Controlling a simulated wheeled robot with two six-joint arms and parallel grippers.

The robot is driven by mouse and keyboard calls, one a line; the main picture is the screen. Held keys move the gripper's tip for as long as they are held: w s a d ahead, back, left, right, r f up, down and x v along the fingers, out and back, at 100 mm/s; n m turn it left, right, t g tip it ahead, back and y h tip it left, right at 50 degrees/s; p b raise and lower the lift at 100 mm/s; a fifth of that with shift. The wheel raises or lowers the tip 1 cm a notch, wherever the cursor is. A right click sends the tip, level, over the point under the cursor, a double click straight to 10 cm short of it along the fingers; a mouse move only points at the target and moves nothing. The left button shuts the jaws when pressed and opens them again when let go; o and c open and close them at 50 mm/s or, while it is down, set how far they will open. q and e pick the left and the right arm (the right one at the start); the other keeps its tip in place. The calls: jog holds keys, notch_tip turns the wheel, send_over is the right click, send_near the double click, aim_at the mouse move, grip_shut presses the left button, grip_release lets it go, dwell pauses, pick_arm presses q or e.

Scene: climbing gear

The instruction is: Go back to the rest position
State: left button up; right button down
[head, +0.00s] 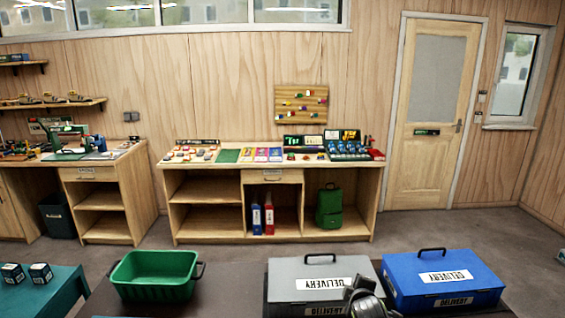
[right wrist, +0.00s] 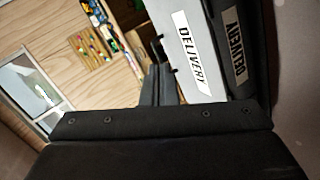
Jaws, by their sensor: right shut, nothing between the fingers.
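My right gripper (head: 362,284) shows at the bottom edge of the head view, in front of the grey delivery case (head: 290,290). In the right wrist view its fingers (right wrist: 156,84) are closed together with nothing between them. The grey case (right wrist: 175,15) is beside the fingers in that view, its lid shut and its black handle up. Whether the gripper touches the case cannot be told. My left gripper is in neither view.
A blue delivery case (head: 400,285) stands right of the grey one. An empty green crate (head: 155,288) is at the left, with dark boxes (head: 40,272) on a teal table beyond it. A wooden workbench (head: 215,222) stands along the wall, with open floor before it.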

jog(key=s+d+f+m+g, duration=0.2)
jog(key=s+d+f+m, duration=0.1)
jog(key=s, duration=0.6)
jog(key=s+d+f+m+g+h, duration=0.1)
jog(key=s+d+f+m, duration=0.15)
jog(key=s, duration=0.55)
jog(key=s+d+f+m+g, duration=0.2)
jog(key=s+d+f+m, duration=0.1)
jog(key=s, duration=0.6)
jog(key=s+r+m+g, duration=0.2)
jog(key=s+m, duration=0.1)
jog(key=s, duration=1)
jog(key=s+r+m+g, duration=0.2)
jog(key=s+r+m, duration=0.1)
jog(key=s, duration=0.9)
notch_tip(320, 180, down, 29)
jog(key=d+g+y+b, duration=0.1)
jog(key=d+b, duration=0.1)
jog(key=b, duration=0.3)
pick_arm(q)
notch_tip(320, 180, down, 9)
jog(key=b, duration=0.3)
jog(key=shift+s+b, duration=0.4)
pick_arm(e)
jog(key=s+f, duration=0.7)
jog(key=f, duration=0.3)
jog(key=s+a+f+g, duration=0.1)
jog(key=s+f, duration=0.7)
jog(key=f, duration=0.2)
jog(key=shift+f, duration=0.35)
